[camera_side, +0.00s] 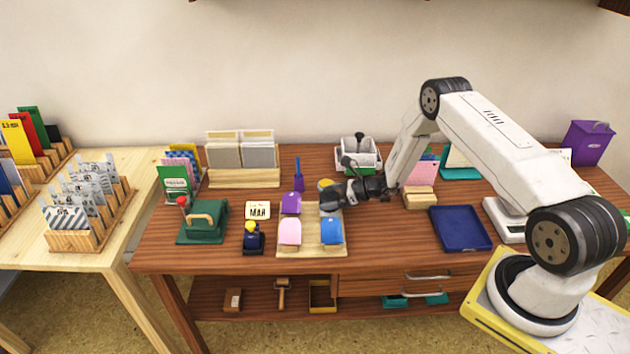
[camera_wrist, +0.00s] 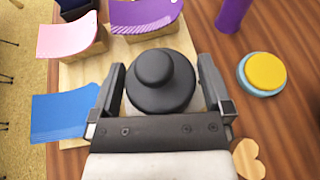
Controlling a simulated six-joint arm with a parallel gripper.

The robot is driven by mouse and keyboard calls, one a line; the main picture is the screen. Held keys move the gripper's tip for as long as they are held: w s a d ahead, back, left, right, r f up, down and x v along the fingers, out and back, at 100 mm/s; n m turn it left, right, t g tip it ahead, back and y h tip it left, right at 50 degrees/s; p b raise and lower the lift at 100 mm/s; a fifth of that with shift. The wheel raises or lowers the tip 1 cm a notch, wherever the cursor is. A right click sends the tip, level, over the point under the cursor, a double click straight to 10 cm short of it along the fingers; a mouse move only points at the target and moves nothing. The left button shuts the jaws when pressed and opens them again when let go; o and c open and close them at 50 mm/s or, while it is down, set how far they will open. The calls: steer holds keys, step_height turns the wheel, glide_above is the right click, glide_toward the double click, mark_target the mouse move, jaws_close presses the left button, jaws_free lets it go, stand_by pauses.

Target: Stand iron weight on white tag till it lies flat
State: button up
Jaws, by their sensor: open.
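The iron weight (camera_wrist: 160,75) is dark, round and knobbed, and shows upright in the wrist view. My gripper (camera_wrist: 166,92) is open, with one finger on each side of the weight and a small gap to each. A pale surface, likely the white tag (camera_wrist: 203,96), shows around the weight's base. The weight seems to stand on it, but most of it is hidden, so I cannot tell how flat it lies. In the side view my gripper (camera_side: 328,198) is low over the back right of the wooden board (camera_side: 311,247), and the dark weight cannot be told apart from it.
Pink (camera_wrist: 70,36), purple (camera_wrist: 145,14) and blue (camera_wrist: 66,115) curved tags sit close by on the board. A yellow round pad (camera_wrist: 266,71) and a wooden heart (camera_wrist: 249,158) lie right. A purple upright thing (camera_side: 299,176) stands behind. A blue tray (camera_side: 460,228) is farther right.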

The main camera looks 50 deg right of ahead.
steer(key=shift+r, duration=0.1)
steer(key=v, duration=1.2)
steer(key=shift+d, duration=0.1)
steer(key=s+a+r+n+g+h, duration=0.4)
steer(key=s+a+r+n, duration=0.3)
steer(key=a+n, duration=0.3)
steer(key=s+a+r+n+g+h, duration=0.3)
steer(key=s+a+r+n, duration=0.5)
steer(key=n, duration=1.1)
steer(key=shift+s+a+r+g+h, duration=0.4)
steer(key=shift+a+r+g, duration=0.3)
steer(key=shift+a, duration=0.3)
